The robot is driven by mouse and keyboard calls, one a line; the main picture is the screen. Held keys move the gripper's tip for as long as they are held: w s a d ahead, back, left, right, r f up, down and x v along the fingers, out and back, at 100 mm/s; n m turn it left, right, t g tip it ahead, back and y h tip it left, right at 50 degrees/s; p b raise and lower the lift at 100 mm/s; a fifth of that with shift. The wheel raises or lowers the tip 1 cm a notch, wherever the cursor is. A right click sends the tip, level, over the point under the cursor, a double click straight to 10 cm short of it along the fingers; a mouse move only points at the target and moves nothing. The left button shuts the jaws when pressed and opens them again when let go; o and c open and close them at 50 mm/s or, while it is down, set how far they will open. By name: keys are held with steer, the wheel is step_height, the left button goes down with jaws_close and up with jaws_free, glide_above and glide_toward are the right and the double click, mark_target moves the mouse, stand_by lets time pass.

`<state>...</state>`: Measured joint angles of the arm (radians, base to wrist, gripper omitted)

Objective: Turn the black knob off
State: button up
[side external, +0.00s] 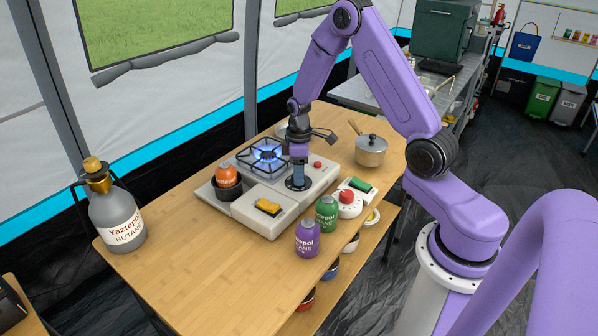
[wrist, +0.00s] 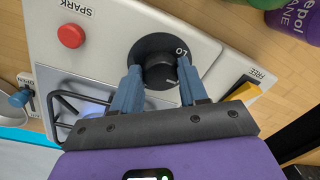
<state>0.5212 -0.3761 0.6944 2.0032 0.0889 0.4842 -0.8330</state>
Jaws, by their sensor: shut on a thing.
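The black knob (wrist: 160,72) sits on a dark round dial on the pale stove panel in the wrist view. My gripper (wrist: 158,82) has its two blue fingers on either side of the knob, closed on it. Letters reading "LO" show on the dial beside the knob. In the side external view my gripper (side external: 298,178) points down onto the black dial (side external: 299,185) and hides most of the knob. The stove's burner (side external: 266,156) shows a blue flame.
A red button (wrist: 71,36) marked "SPARK" and a yellow switch (wrist: 243,92) flank the dial. Purple (side external: 307,240) and green (side external: 326,212) canisters stand in front. A pot (side external: 371,150) is behind right.

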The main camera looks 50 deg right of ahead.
steer(key=m, duration=0.4)
steer(key=shift+m, duration=0.3)
steer(key=m, duration=0.4)
steer(key=shift+a+m+t, duration=0.1)
steer(key=shift+m+t, duration=0.2)
steer(key=m, duration=0.4)
steer(key=shift+s+m, duration=0.1)
steer(key=shift+m, duration=0.2)
steer(key=shift+a+m, duration=0.1)
steer(key=shift+m, duration=2.1)
steer(key=o, duration=1.1)
steer(key=shift+c, duration=0.2)
steer(key=shift+r, duration=0.15)
